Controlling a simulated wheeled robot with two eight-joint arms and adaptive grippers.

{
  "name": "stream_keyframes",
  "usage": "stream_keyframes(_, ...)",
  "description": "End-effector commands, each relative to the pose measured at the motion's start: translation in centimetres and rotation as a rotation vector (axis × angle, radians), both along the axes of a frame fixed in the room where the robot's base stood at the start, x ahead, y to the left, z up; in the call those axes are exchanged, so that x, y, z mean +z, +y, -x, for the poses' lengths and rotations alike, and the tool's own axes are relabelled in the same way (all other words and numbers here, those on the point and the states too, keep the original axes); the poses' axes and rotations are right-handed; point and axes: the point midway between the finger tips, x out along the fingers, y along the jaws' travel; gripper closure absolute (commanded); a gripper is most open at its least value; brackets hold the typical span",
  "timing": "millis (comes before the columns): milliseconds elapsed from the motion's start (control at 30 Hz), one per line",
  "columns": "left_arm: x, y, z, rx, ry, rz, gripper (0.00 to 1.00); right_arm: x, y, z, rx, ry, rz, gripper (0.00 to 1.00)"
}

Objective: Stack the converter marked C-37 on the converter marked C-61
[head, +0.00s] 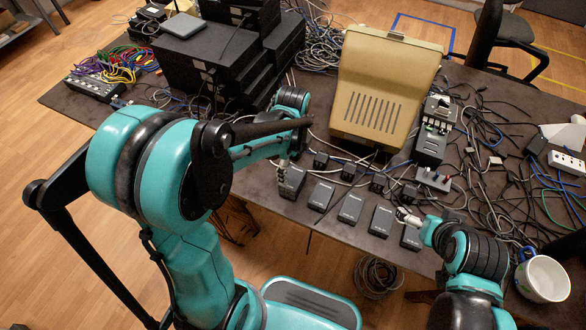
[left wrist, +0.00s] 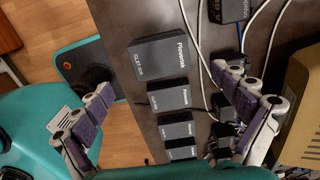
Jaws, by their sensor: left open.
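A row of several small dark converters stands along the table's front edge in the head view, from the leftmost (head: 292,182) through the second (head: 321,196), a middle one (head: 351,208) and another (head: 381,220) to the rightmost (head: 411,237). Their marks are too small to read, so I cannot tell which are C-37 and C-61. My left gripper (head: 283,160) is just above the leftmost one, partly hidden by my arm. In the left wrist view its fingers (left wrist: 165,84) are wide apart, with converters (left wrist: 160,62) below between them. My right gripper (head: 408,217) is beside the rightmost converter; its jaws are unclear.
Small black adapters (head: 348,172) and cables lie behind the row. A beige case (head: 385,85) and a dark power unit (head: 431,145) stand farther back. Tangled cables cover the right side. A white mug (head: 543,278) is at the right. Stacked black equipment (head: 205,60) fills the left back.

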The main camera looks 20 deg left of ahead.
Motion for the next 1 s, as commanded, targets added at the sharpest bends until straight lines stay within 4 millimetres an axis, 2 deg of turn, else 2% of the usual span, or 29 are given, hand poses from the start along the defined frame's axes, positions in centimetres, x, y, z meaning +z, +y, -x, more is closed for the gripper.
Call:
stream_keyframes(33,1.5,0.0,0.0,0.0,0.0,0.0,0.02,0.8,0.0,0.0,0.0,0.0,0.0,0.0)
stream_keyframes(100,2.8,0.0,0.0,0.0,0.0,0.0,0.02,1.3,0.0,0.0,0.0,0.0,0.0,0.0)
stream_keyframes(333,5.2,0.0,0.0,0.006,-0.002,0.0,0.02,2.1,0.0,0.0,0.0,0.0,0.0,0.0)
stream_keyframes(467,6.5,0.0,0.8,0.11,-0.043,0.003,0.02,2.1,0.0,0.0,0.0,0.0,0.0,0.0)
stream_keyframes(567,8.1,-0.1,2.3,0.312,-0.118,0.018,0.02,2.0,0.0,0.0,0.0,0.0,0.0,0.0)
stream_keyframes(733,10.9,-0.3,5.5,0.791,-0.289,0.122,0.02,2.0,0.0,0.0,0.0,0.0,0.0,0.0)
stream_keyframes(900,12.2,-0.5,8.3,1.225,-0.411,0.299,0.02,2.0,0.0,0.0,0.0,0.0,0.0,0.0)
stream_keyframes(1000,12.5,-0.5,9.3,1.407,-0.449,0.398,0.02,2.0,0.0,0.0,0.0,0.0,0.0,0.0)
